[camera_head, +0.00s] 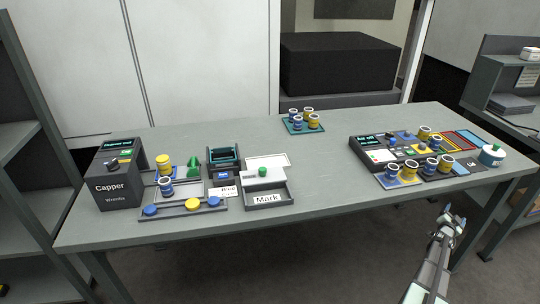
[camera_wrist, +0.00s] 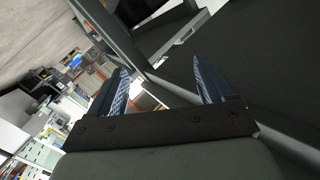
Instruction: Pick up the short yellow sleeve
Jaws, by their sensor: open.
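Several small sleeves in yellow and blue stand on the table, and I cannot tell for sure which is the short yellow one. A yellow sleeve (camera_head: 446,162) stands at the right panel, with another yellow sleeve (camera_head: 410,167) to its left and one (camera_head: 425,132) behind. A yellow sleeve (camera_head: 314,121) stands on the teal tray (camera_head: 291,131) at the back. My gripper (camera_head: 450,216) is off the table's front edge at the right, empty. The wrist view shows its two fingers (camera_wrist: 163,92) apart with no sleeve between them.
The Capper machine (camera_head: 118,178) stands at the left, with a rail of caps (camera_head: 184,212) and a Mark box (camera_head: 268,197) beside it. A teal-topped white container (camera_head: 491,155) stands at the table's right end. The middle of the table (camera_head: 320,170) is clear.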

